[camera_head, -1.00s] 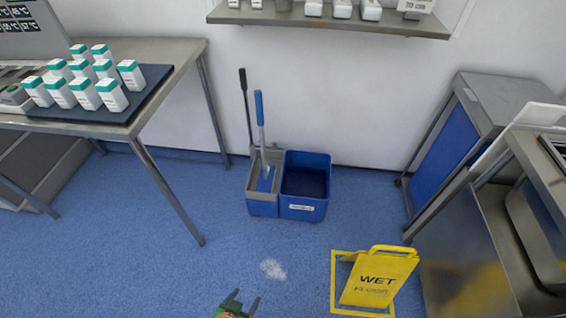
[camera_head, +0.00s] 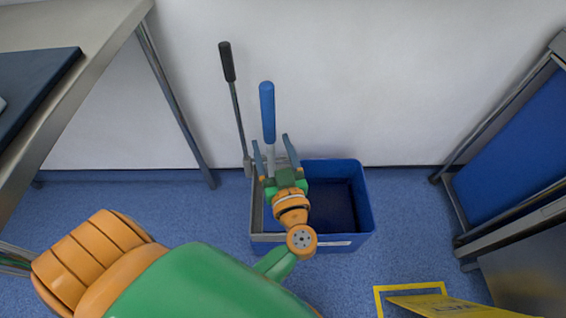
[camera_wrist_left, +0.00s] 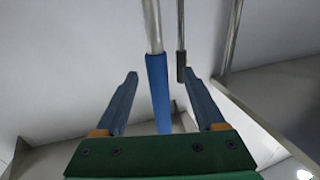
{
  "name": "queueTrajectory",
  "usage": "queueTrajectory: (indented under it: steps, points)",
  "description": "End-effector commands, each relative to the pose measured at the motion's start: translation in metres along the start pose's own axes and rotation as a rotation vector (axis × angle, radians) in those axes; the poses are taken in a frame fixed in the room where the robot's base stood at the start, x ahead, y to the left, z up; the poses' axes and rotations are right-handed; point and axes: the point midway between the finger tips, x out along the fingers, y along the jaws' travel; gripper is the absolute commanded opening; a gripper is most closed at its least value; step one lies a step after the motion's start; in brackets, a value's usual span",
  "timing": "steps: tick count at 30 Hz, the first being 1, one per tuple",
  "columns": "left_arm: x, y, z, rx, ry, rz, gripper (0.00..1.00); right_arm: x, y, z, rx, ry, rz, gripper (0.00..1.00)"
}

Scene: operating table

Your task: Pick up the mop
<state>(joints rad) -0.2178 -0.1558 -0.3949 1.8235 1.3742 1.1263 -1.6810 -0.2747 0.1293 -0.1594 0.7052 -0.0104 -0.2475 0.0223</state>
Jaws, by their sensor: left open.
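The mop (camera_head: 267,112) stands upright in the bucket unit, with a blue grip on top of a pale metal shaft. My left gripper (camera_head: 273,145) is open at the shaft, just below the blue grip in the head view, with one finger on each side. In the left wrist view the mop's blue grip (camera_wrist_left: 158,90) runs between the two spread fingers of my left gripper (camera_wrist_left: 120,92), with a gap on both sides. The mop head is hidden behind my arm. My right gripper is not in view.
A blue mop bucket (camera_head: 345,175) stands against the wall. A black-gripped rod (camera_head: 227,62) rises just left of the mop. A steel table (camera_head: 100,22) is at the left, a blue-panelled cart (camera_head: 520,140) at the right, and a yellow wet-floor sign (camera_head: 455,305) at the bottom right.

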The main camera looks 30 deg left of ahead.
Motion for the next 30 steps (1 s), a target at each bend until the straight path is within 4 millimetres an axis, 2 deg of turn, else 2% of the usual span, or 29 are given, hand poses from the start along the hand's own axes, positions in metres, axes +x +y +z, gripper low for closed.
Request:
queueTrajectory:
  steps: [5, 15, 23, 30]
  points:
    - [0.007, -0.005, 0.004, -0.005, -0.018, -0.027, 0.71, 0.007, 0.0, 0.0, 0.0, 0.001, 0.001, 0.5]
    - [0.066, -0.001, 0.004, -0.003, -0.015, -0.024, 0.71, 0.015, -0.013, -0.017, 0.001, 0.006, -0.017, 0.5]
    - [0.071, -0.001, 0.002, -0.003, -0.018, -0.023, 0.71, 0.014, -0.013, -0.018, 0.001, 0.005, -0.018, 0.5]
    - [0.071, -0.001, 0.002, -0.003, -0.018, -0.023, 0.06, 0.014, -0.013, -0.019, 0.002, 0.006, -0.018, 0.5]
